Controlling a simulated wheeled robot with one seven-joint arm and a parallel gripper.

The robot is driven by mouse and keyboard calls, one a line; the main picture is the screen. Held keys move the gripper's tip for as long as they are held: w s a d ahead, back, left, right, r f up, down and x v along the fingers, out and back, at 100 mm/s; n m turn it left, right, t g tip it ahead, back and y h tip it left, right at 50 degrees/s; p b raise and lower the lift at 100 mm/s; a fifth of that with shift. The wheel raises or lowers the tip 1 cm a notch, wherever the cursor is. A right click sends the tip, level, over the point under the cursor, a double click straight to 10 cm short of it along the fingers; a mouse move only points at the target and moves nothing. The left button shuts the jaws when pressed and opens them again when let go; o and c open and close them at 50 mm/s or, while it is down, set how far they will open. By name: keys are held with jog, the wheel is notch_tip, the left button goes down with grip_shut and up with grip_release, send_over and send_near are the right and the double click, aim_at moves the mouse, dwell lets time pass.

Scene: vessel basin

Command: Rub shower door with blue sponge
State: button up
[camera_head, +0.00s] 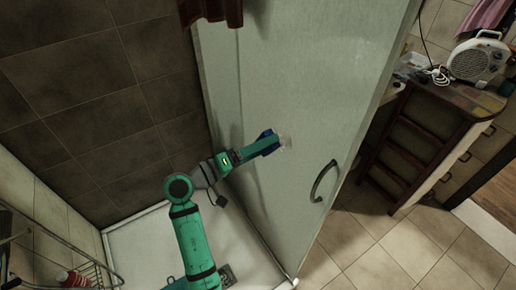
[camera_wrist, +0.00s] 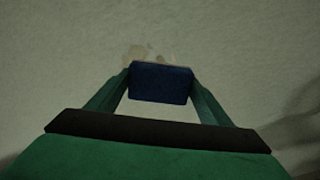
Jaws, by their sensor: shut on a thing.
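My gripper (camera_head: 262,147) is shut on the blue sponge (camera_head: 268,140) at the shower door (camera_head: 300,65). In the wrist view the blue sponge (camera_wrist: 160,83) sits between the two green fingers of my gripper (camera_wrist: 158,88), in front of the pale door surface (camera_wrist: 60,60). A brownish stain (camera_wrist: 150,54) shows on the door just beyond the sponge's top edge, and the sponge may hide part of it. The same stain shows as a light patch right of the sponge in the head view (camera_head: 286,143). I cannot tell whether the sponge touches the door.
The door's curved handle (camera_head: 323,181) is below and right of my gripper. A wire rack (camera_head: 60,250) with a red bottle (camera_head: 72,279) is at lower left. Dark red cloth (camera_head: 212,10) hangs at the top. A wooden cabinet (camera_head: 425,125) with a white heater (camera_head: 480,60) stands at right.

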aim_at(264, 135)
jog(key=shift+x, duration=1)
dwell(0.8)
jog(key=shift+s+d, duration=0.5)
jog(key=shift+s, duration=0.3)
jog(key=shift+s+d, duration=0.5)
jog(key=shift+s, duration=0.25)
jog(key=shift+s+d, duration=0.55)
jog(key=shift+s, duration=0.2)
jog(key=shift+s+d, duration=0.5)
jog(key=shift+s, duration=0.2)
jog(key=shift+r, duration=1.2)
jog(key=shift+w+a, duration=0.7)
jog(key=shift+w, duration=0.3)
jog(key=shift+w+a, duration=0.7)
jog(key=shift+w, duration=0.3)
jog(key=shift+w+a, duration=0.7)
jog(key=shift+w, duration=0.3)
jog(key=shift+d+r, duration=0.1)
jog(key=shift+r, duration=1.05)
jog(key=shift+s+d, duration=0.65)
jog(key=shift+s, duration=0.35)
jog(key=shift+s+d, duration=0.7)
jog(key=shift+s, duration=0.3)
jog(key=shift+s+d, duration=0.65)
jog(key=shift+s, duration=0.35)
